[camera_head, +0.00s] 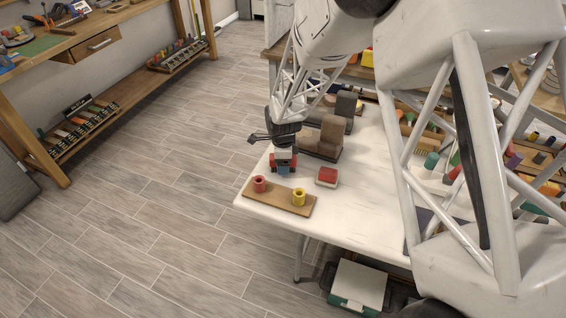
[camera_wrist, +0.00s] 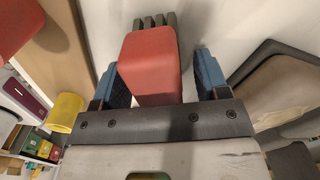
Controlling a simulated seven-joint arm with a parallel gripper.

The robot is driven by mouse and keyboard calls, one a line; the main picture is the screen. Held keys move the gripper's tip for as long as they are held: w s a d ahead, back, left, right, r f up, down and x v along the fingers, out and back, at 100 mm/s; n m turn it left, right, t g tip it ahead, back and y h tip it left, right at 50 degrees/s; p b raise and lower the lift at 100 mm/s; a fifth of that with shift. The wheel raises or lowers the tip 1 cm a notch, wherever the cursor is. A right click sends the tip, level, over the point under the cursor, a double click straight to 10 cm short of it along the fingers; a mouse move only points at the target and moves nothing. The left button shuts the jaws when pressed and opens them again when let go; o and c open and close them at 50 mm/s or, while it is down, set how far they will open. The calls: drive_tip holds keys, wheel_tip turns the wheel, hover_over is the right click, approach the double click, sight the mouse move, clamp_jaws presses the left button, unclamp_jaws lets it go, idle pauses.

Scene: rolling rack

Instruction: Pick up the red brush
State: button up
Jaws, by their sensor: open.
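A red block-shaped thing, which I take for the red brush (camera_wrist: 152,58), is between the blue-padded fingers of my gripper (camera_wrist: 155,78) in the wrist view. A gap shows beside the right finger; at the left the spacing is too close to tell. My gripper (camera_head: 283,166) is open and low over the table's left end in the head view. Red shows on both sides of its blue near finger, which hides the middle of the brush. Dark prongs (camera_wrist: 155,20) stick out past the red block; I cannot tell what they belong to.
A red-and-white block (camera_head: 327,177) sits to the right. The white table (camera_head: 350,215) is clear in front.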

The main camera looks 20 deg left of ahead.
drive_tip(key=c, duration=1.2)
drive_tip(key=shift+o, duration=0.2)
drive_tip(key=shift+r, duration=0.1)
drive_tip(key=shift+r, duration=4.95)
